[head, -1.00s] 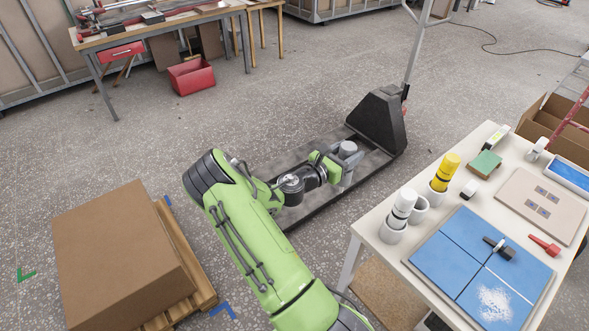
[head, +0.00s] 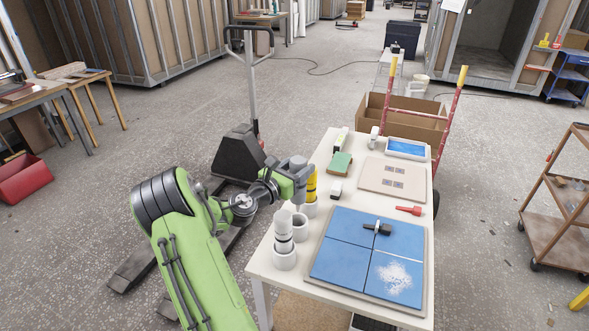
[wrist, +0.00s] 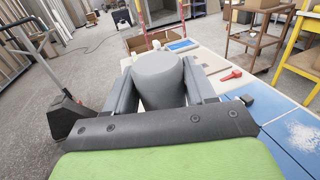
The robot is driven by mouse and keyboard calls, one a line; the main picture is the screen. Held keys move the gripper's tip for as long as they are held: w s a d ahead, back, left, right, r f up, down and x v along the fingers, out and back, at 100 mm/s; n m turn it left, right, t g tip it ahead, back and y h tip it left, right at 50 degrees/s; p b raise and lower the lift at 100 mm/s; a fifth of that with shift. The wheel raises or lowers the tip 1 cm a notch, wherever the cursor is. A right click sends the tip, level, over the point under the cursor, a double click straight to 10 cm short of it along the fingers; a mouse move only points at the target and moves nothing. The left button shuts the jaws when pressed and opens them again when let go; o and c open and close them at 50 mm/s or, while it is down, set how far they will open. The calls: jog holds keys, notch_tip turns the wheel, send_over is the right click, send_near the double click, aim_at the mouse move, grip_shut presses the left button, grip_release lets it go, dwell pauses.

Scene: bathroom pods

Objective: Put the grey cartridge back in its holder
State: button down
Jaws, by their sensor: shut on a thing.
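The grey cartridge (head: 297,161) is between the fingers of my gripper (head: 298,180), which is shut on it. In the wrist view the cartridge (wrist: 160,80) shows as a wide grey cylinder between the two fingers (wrist: 160,92); its lower end is hidden. My gripper is above the table's left edge, partly in front of the yellow cartridge in the head view. An empty white cup-shaped holder (head: 300,228) stands on the table between the holder (head: 284,260) with the white cartridge (head: 284,230) and the holder (head: 309,209) with the yellow cartridge (head: 312,185).
The white table (head: 265,262) carries a blue tiled panel (head: 345,245), with a black-handled tool (head: 378,228) on it. A green-topped block (head: 340,163), a red tool (head: 409,210) and a beige board (head: 395,180) lie further back. A pallet truck (head: 238,155) stands left.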

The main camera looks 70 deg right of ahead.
notch_tip(320, 180, down, 2)
jog(key=shift+f+b, duration=0.25)
jog(key=shift+b, duration=0.7)
jog(key=shift+r, duration=0.1)
jog(key=shift+f+p, duration=0.4)
dwell(0.6)
jog(key=shift+r+p, duration=0.5)
jog(key=shift+p, duration=0.8)
dwell(0.4)
jog(key=shift+p, duration=0.3)
dwell(0.4)
